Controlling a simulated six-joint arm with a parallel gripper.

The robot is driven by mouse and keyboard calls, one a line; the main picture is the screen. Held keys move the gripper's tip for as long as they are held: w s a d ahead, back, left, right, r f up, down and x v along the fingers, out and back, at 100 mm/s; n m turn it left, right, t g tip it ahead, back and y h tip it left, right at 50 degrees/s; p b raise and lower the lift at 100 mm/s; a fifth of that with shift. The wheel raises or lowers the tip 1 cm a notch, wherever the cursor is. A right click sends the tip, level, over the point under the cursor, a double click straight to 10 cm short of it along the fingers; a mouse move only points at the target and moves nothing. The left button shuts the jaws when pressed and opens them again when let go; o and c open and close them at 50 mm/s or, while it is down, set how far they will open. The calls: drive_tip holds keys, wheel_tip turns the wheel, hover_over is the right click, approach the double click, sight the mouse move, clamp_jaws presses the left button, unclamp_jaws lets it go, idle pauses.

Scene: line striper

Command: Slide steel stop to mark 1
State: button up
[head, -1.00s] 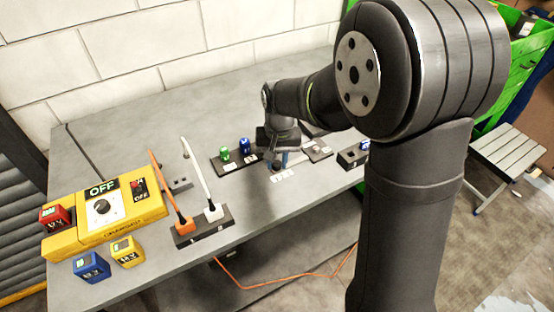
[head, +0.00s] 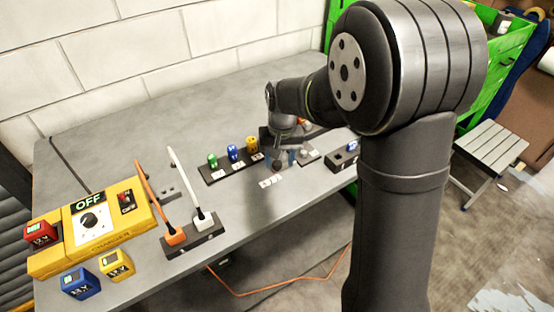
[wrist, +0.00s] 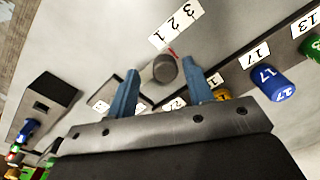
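The steel stop, a short grey cylinder (wrist: 164,68), stands near the white number strip (wrist: 176,26) marked 3, 2, 1 in the wrist view. It is closest to the end with 1. A small red line shows between stop and strip. In the head view the strip (head: 271,181) lies in front of my gripper, and the stop (head: 277,168) shows small behind it. My gripper (wrist: 160,67) is open, its two blue fingers apart, with the stop between or just beyond the tips and gaps visible on both sides. Whether the fingers reach down around it I cannot tell.
A black rack with green, blue and yellow knobs (head: 233,153) stands left of my gripper. A dark block (head: 342,160) stands to its right.

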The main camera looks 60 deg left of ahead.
drive_tip(key=shift+s, duration=0.1)
wheel_tip(320, 180, up, 18)
drive_tip(key=shift+w+d+f, duration=0.15)
drive_tip(key=shift+w+f, duration=0.1)
drive_tip(key=shift+w, duration=0.05)
drive_tip(key=shift+f, duration=0.15)
idle(0.7)
drive_tip(key=f, duration=1.7)
drive_tip(key=shift+s+f, duration=0.15)
drive_tip(key=shift+s, duration=0.35)
